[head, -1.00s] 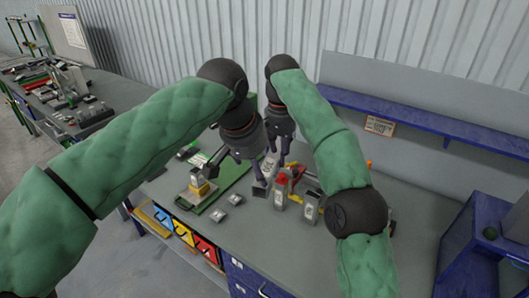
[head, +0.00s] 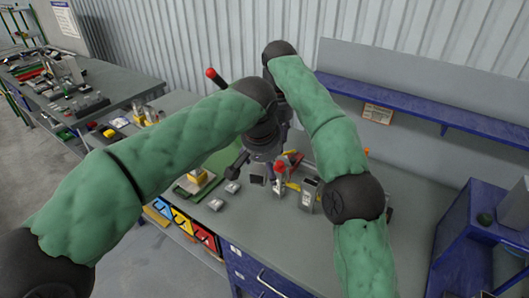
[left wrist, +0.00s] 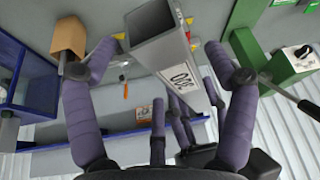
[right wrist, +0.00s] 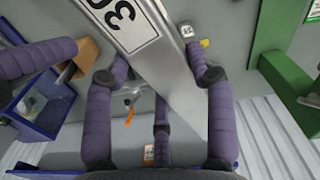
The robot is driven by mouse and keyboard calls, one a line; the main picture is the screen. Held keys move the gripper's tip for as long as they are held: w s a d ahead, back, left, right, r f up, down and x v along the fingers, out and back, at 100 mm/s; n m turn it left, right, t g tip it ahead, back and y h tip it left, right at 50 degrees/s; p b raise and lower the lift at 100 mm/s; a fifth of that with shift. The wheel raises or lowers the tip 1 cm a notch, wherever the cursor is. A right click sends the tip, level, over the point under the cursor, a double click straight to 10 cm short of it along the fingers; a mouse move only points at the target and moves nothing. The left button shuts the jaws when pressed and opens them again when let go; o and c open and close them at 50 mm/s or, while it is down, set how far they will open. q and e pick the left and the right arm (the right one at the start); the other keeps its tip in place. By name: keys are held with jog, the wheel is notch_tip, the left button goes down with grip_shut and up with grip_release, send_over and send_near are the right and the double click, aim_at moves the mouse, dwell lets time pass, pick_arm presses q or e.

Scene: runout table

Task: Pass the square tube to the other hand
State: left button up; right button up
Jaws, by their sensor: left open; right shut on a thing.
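The square tube (left wrist: 182,75) is a grey hollow metal bar with a white label ending in "00". My right gripper (right wrist: 157,72) is shut on it; the tube runs slanting between its purple fingers in the right wrist view (right wrist: 160,60). My left gripper (left wrist: 170,60) is open, with its fingers on either side of the tube near its open end. I cannot tell whether they touch it. A left finger also shows at the left of the right wrist view. In the head view my left arm largely hides the right gripper and most of the tube.
Below the grippers, the grey bench (head: 290,240) holds small blocks, a red-and-yellow item (head: 287,163) and a yellow-topped fixture (head: 198,177) on a green plate. A blue shelf (head: 430,115) runs behind. The front right of the bench is clear.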

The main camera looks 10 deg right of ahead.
pick_arm(q)
jog(key=shift+x, duration=1.05)
jog(key=c, duration=1.6)
pick_arm(e)
jog(key=o, duration=1.6)
jog(key=shift+c, duration=0.2)
